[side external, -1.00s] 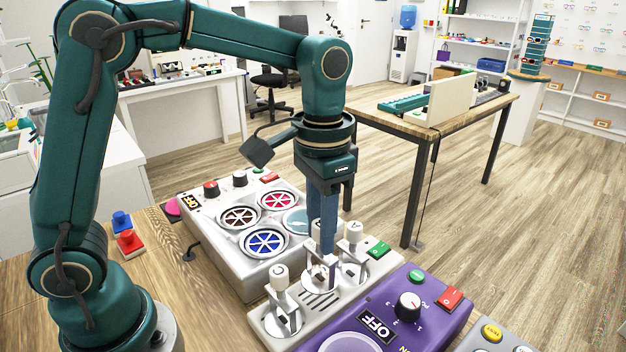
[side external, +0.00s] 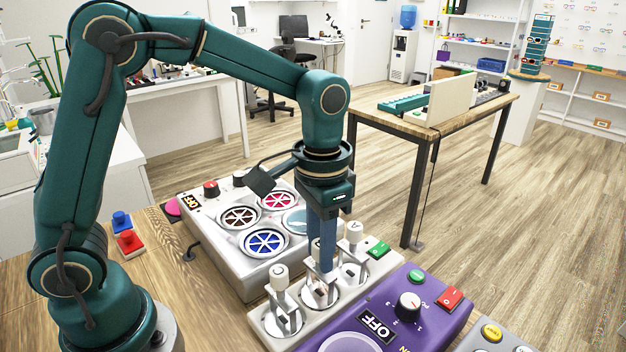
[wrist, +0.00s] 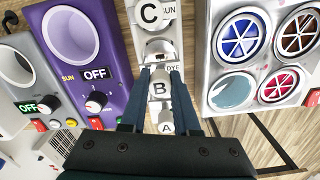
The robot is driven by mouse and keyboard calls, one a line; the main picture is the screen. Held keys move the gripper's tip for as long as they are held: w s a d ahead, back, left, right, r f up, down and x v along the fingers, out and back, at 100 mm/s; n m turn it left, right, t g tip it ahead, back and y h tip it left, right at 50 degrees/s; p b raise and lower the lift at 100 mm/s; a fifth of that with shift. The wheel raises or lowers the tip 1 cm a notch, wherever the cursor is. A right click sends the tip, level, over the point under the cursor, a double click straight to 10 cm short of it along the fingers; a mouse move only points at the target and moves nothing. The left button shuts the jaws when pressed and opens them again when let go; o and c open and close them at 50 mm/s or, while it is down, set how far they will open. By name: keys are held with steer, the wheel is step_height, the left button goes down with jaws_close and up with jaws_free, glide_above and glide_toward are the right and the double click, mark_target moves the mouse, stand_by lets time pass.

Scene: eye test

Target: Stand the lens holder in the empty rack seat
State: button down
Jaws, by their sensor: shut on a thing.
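The lens holder marked B, white-topped on a silver frame, shows in the side view (side external: 320,294) and in the wrist view (wrist: 159,88). My gripper (side external: 321,268) is shut on it from above, its blue fingers on either side. It is upright over the middle of the pale rack (side external: 386,263), between two other holders. Holder C (side external: 281,292) stands at the near-left end and holder A (side external: 353,240) at the far-right end. My fingers partly hide B. I cannot tell whether its base rests fully in the middle seat.
A grey dye unit (side external: 215,225) with several round wells lies behind the rack. A purple unit (side external: 425,325) with a knob and red switch lies close in front. The neighbouring holders leave little side room. Red and blue blocks (side external: 128,240) lie at the left.

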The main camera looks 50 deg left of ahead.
steer(key=shift+f, duration=0.25)
stand_by(0.4)
steer(key=c, duration=0.6)
jaws_free()
steer(key=shift+o, duration=0.4)
steer(key=shift+o, duration=1.4)
steer(key=shift+r, duration=0.1)
steer(key=shift+r, duration=2.9)
